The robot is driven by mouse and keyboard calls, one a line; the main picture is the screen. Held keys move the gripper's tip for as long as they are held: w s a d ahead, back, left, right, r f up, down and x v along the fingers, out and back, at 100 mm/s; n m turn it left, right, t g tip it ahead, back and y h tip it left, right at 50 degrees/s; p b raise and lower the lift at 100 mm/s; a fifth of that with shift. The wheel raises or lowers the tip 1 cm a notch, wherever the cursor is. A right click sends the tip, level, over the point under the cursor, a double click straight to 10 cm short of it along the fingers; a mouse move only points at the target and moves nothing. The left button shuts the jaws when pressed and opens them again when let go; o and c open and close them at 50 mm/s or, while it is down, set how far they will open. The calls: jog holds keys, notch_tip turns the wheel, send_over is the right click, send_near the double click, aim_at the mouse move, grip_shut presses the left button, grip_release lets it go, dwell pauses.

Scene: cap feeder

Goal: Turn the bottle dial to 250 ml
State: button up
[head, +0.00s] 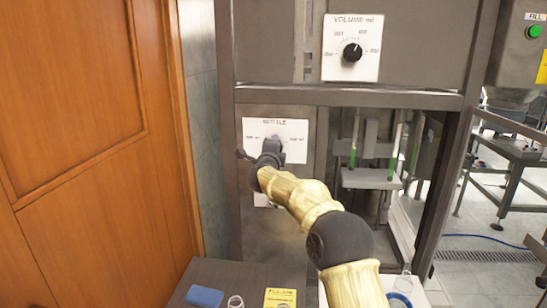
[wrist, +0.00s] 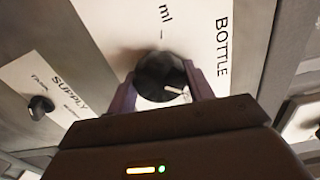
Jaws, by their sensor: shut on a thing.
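The bottle plate (head: 295,130) is a white panel on the grey machine front, with small printing at its left and right that is too small to read surely. My gripper (head: 272,145) is at the plate and hides the bottle dial in the head view. In the wrist view the bottle dial (wrist: 158,70) is a round black knob with a white pointer mark. The two purple-grey fingers of my gripper (wrist: 162,88) are closed on its opposite sides. The plate also shows there with "BOTTLE" and "ml" (wrist: 195,30). Which value the pointer faces is unclear.
A volume dial (head: 352,52) sits on a white plate above right. A supply knob (wrist: 40,107) shows in the wrist view. A wooden door (head: 90,150) is at the left. A blue block (head: 205,296) and a yellow box (head: 280,298) lie on the surface below.

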jog(key=m+b, duration=0.2)
jog(key=m, duration=0.1)
jog(key=shift+f+m, duration=0.3)
jog(key=shift+r+m+b, duration=0.1)
jog(key=shift+m+b, duration=0.9)
jog(key=shift+m, duration=0.4)
jog(key=o, duration=1)
jog(key=shift+c, duration=0.2)
jog(key=shift+r, duration=0.1)
jog(key=s+b, duration=0.6)
jog(key=s, duration=1.1)
jog(key=shift+s+a, duration=0.2)
jog(key=shift+a, duration=0.1)
